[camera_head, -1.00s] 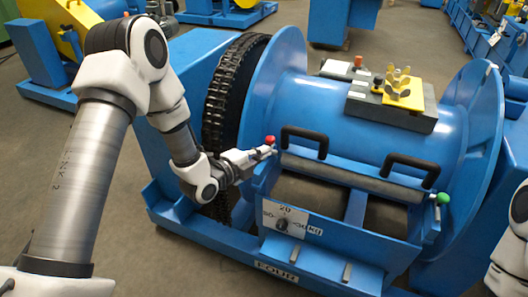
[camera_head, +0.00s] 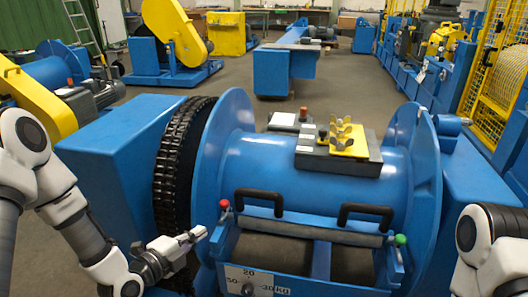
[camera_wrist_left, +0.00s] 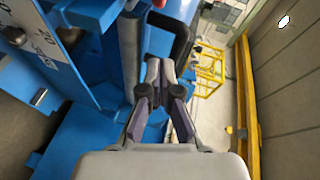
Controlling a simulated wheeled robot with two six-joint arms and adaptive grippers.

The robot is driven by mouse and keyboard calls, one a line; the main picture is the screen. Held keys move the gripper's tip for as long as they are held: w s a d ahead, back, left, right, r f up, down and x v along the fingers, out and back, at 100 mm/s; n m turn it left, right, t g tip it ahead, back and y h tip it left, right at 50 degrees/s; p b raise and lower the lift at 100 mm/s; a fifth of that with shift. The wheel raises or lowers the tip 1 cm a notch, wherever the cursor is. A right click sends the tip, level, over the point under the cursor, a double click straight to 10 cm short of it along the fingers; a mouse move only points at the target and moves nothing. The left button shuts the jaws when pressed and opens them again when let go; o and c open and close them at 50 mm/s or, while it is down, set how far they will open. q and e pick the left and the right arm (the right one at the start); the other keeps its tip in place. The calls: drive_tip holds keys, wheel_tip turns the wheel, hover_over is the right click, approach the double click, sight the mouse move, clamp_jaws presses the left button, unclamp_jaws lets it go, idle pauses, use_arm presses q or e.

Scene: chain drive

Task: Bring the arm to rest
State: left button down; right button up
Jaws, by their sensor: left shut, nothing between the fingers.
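My left gripper (camera_head: 199,234) is shut and empty. It is just left of and below the red knob (camera_head: 224,204) on the blue machine's front frame, with a small gap in the head view. In the left wrist view the two fingers (camera_wrist_left: 158,75) are together, with a black handle behind them. My right arm (camera_head: 490,245) shows at the lower right edge, but its gripper is out of view. The black chain (camera_head: 177,165) runs over the wheel at the left of the blue drum (camera_head: 290,190).
Two black handles (camera_head: 259,197) (camera_head: 366,211) and a green knob (camera_head: 400,240) stand on the front frame. A grey box with a yellow wing-shaped part (camera_head: 347,138) sits on top of the drum. Grey floor lies open behind, with other blue and yellow machines beyond.

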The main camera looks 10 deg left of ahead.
use_arm(q)
drive_tip(key=s+d+f+m+g, duration=0.1)
drive_tip(key=s+d+f+g, duration=0.15)
drive_tip(key=f, duration=0.35)
drive_tip(key=s+d+f+g, duration=0.2)
drive_tip(key=s+d+f, duration=0.1)
drive_tip(key=s+f, duration=0.15)
drive_tip(key=s+f+n+g+y, duration=0.3)
drive_tip(key=s+f+n+g, duration=0.5)
drive_tip(key=s+f, duration=0.55)
drive_tip(key=s+a+n+g+y, duration=0.25)
drive_tip(key=s+n, duration=0.45)
drive_tip(key=n, duration=0.5)
wheel_tip(320, 180, up, 14)
drive_tip(key=n+p, duration=0.1)
drive_tip(key=p, duration=1.4)
drive_tip(key=shift+a+r, duration=0.25)
drive_tip(key=shift+a, duration=0.05)
